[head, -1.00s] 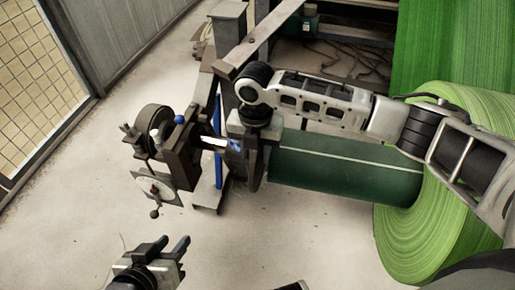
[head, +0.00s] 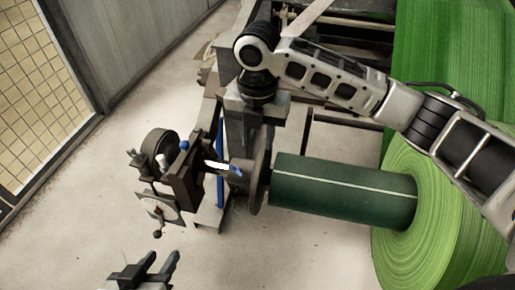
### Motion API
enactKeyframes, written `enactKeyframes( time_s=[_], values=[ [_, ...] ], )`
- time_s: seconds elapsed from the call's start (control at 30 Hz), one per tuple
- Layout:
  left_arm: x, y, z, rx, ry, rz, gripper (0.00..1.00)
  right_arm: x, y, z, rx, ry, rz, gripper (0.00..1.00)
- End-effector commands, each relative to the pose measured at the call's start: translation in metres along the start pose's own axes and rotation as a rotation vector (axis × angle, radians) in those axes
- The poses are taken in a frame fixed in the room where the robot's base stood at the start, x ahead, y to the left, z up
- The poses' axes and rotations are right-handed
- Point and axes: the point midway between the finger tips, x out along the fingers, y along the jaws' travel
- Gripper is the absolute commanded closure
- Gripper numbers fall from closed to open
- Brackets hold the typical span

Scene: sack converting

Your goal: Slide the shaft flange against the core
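The dark green core (head: 344,191) lies level and sticks out of the light green roll. The shaft flange (head: 262,184) is a dark upright disc just left of the core's end. A narrow gap seems to show between them. A bright piece of shaft (head: 216,166) shows left of the flange. My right gripper (head: 257,118) points down from above over the top of the flange. Its fingertips blend into dark parts, so I cannot tell its opening or whether it touches the flange. My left gripper (head: 162,262) is open and empty at the lower left, apart from the flange.
A dark shaft stand (head: 184,180) with a handwheel (head: 160,143) and small levers stands left of the flange. Light green sheet (head: 445,70) hangs at the upper right. A mesh panel (head: 38,90) stands at the far left. The floor below the core is clear.

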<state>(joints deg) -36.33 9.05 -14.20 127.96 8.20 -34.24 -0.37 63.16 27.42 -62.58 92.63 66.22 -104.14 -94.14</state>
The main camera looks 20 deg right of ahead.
Motion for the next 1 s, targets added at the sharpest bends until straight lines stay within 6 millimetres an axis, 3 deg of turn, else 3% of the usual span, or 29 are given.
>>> enactKeyframes(
  time_s=[0.2,0.57,0.67,0.77,0.9,1.0],
  values=[
    [-0.006,0.001,-0.005,-0.004,0.014,-0.007,0.64,-0.02,0.0,0.0,0.0,0.0,0.001,0.65],
    [-0.006,0.002,-0.006,-0.007,0.017,-0.006,0.65,-0.02,0.001,-0.001,0.003,0.002,0.003,0.65],
    [-0.006,0.002,-0.006,-0.007,0.016,-0.006,0.65,-0.008,0.006,-0.009,0.033,0.015,0.033,0.65],
    [-0.006,0.002,-0.005,-0.007,0.015,-0.005,0.65,0.018,0.021,-0.03,0.123,0.054,0.12,0.65],
    [-0.006,0.003,-0.005,-0.007,0.013,-0.004,0.65,0.06,0.049,-0.076,0.387,0.169,0.323,0.65],
    [-0.006,0.003,-0.005,-0.007,0.012,-0.004,0.65,0.08,0.063,-0.105,0.647,0.282,0.476,0.65]
  ],
)
